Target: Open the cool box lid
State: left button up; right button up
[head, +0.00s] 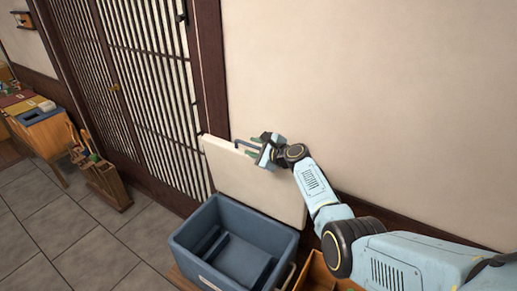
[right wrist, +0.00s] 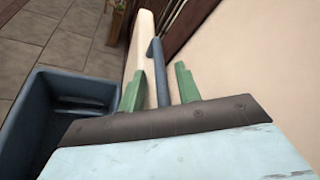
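The blue cool box (head: 187,257) stands in the lower middle of the head view, its inside exposed and looking empty. Its cream lid (head: 240,178) stands raised at the back of the box, close to the wall. In the right wrist view the lid (right wrist: 146,45) shows edge-on, with its blue handle (right wrist: 157,72). My right gripper (head: 262,148) is at the lid's upper edge, by the handle. In the wrist view its green fingers (right wrist: 159,90) are apart, one on each side of the handle, with gaps visible. My left gripper is not in view.
A wooden crate (head: 318,273) stands right of the box, partly hidden by my right arm. A slatted door (head: 150,75) and a plain wall (head: 370,90) are behind. A wooden rack (head: 108,186) stands left. The tiled floor (head: 90,255) at left is clear.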

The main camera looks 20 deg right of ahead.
jog(key=shift+s+d+r+p, duration=0.2)
jog(key=shift+s+p, duration=0.1)
jog(key=shift+s, duration=0.15)
jog(key=p+v, duration=0.2)
jog(key=v, duration=1)
jog(key=shift+s, duration=0.15)
